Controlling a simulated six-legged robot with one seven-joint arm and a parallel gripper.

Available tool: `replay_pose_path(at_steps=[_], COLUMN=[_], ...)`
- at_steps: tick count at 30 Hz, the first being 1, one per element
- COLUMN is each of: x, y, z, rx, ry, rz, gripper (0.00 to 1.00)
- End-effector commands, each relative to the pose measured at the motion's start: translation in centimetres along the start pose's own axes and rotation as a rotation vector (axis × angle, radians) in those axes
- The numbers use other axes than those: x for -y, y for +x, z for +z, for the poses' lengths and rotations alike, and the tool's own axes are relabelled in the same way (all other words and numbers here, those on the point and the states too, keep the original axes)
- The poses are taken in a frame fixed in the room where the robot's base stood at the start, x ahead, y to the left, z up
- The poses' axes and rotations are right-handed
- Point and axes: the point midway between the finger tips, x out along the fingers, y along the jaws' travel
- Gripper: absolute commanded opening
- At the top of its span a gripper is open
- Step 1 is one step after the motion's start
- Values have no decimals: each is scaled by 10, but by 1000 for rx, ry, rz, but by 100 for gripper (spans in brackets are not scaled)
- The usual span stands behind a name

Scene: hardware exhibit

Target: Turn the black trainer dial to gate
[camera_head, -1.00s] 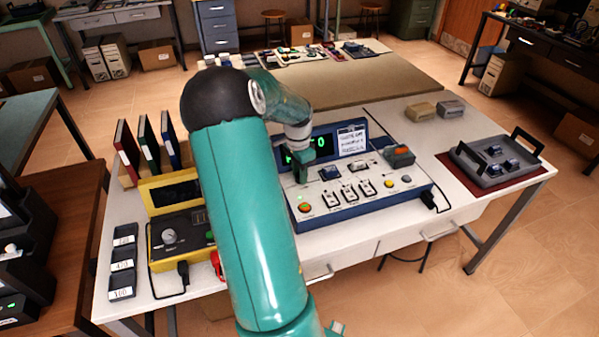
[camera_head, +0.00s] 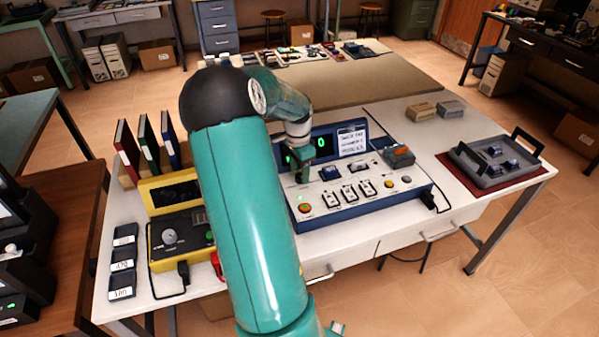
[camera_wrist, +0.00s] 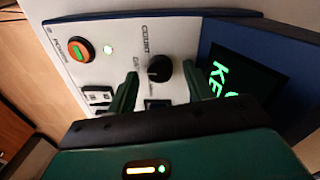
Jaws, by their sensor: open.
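The trainer (camera_head: 372,207) is a white-topped panel in a blue case with a raised display (camera_head: 322,141) behind it. Its black dial (camera_wrist: 158,69) shows in the wrist view, with a printed label beside it that reads "COUNT" or similar. In the head view my gripper hides the dial. My gripper (camera_wrist: 160,72) is open, with one green finger on each side of the dial. I see gaps between the fingers and the dial; contact is not visible. In the head view my gripper (camera_head: 303,172) is over the panel's back left part.
An orange-ringed green button (camera_wrist: 79,50) is near the dial. Several switches (camera_head: 350,193) line the panel's front. A yellow instrument (camera_head: 180,240) stands left, a grey tray (camera_head: 480,178) right. A paper note (camera_head: 352,141) is on the display housing.

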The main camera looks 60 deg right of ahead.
Motion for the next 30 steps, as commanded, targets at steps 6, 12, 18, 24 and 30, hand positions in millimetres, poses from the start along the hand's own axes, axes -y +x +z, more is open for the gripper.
replay_pose_path(at_steps=[6,12,18,24,30], x=[1,1,0,0,0], y=[-45,-89,-119,-127,-127], z=[0,0,0,0,0], rx=[-2,-1,-1,0,0], ry=[-2,-1,0,0,0], rz=[-6,-4,-2,0,0], gripper=[52,52,52,52,52])
